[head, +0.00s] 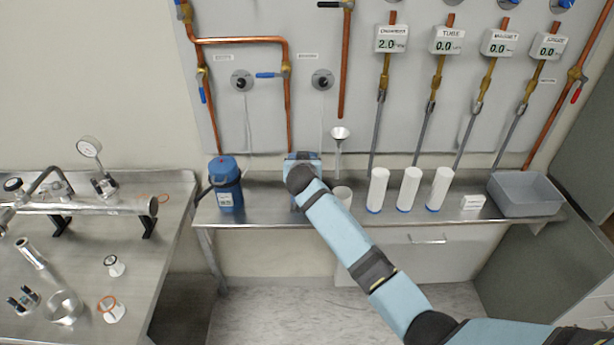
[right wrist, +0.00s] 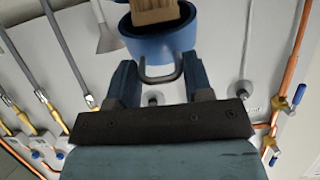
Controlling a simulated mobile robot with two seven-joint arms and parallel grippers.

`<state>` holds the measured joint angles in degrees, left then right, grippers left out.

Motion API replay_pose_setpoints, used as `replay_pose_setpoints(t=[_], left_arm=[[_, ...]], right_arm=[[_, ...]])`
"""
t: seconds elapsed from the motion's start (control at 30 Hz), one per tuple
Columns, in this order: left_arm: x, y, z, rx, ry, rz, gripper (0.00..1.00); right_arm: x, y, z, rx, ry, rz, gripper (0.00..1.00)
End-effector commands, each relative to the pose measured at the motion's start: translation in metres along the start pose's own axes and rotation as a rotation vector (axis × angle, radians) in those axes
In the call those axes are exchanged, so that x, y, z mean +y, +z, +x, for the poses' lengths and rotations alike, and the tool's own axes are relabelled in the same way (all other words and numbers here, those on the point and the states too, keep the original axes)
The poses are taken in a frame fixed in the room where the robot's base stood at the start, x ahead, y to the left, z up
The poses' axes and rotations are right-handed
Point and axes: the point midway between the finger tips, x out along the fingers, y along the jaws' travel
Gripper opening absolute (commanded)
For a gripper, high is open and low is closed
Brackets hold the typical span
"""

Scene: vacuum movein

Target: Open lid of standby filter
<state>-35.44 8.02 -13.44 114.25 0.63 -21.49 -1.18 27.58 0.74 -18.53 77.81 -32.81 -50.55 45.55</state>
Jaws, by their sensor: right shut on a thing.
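My right arm reaches in from the lower right of the head view, its wrist over the back bench. My right gripper (right wrist: 158,70) shows in the right wrist view, its two dark blue fingers on either side of a dark wire loop (right wrist: 160,76). It is shut on this loop, which joins a round blue part (right wrist: 162,42), apparently of a filter housing. A tan, ribbed piece (right wrist: 155,12) shows at that part. In the head view my wrist hides most of this housing. A similar blue filter canister (head: 226,186) with a white label stands upright to the left. My left gripper is not in view.
Three white cylinders (head: 408,188) and a grey bin (head: 524,193) stand on the back bench (head: 262,210), right of my wrist. Copper pipes with valves line the wall. A side table (head: 90,250) with glassware and a metal tube is left.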

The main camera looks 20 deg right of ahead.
Motion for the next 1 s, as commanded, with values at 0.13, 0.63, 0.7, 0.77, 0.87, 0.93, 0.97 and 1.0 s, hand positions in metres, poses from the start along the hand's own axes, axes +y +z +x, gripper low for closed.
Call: replay_pose_setpoints(t=[0.13, 0.63, 0.7, 0.77, 0.87, 0.93, 0.97, 1.0], left_arm=[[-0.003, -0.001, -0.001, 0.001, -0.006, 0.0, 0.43], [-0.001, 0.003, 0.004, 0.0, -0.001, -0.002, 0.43], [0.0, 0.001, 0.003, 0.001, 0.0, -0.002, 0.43], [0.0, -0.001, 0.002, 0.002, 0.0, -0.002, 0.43], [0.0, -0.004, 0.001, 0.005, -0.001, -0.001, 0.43], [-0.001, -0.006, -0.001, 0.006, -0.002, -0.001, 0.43], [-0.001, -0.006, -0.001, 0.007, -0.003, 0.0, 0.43], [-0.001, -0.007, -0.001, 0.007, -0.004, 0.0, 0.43]], right_arm=[[-0.004, -0.026, 0.011, 0.013, -0.002, 0.004, 0.04], [-0.004, -0.077, 0.046, 0.019, -0.002, 0.0, 0.04], [-0.003, -0.085, 0.052, -0.043, -0.001, 0.002, 0.04], [-0.004, -0.088, 0.057, -0.094, -0.002, 0.002, 0.04], [-0.003, -0.09, 0.065, -0.12, -0.001, -0.002, 0.04], [-0.003, -0.094, 0.07, -0.118, -0.002, -0.001, 0.04], [-0.003, -0.095, 0.072, -0.118, -0.001, -0.001, 0.04], [-0.003, -0.096, 0.074, -0.118, -0.001, -0.001, 0.04]])
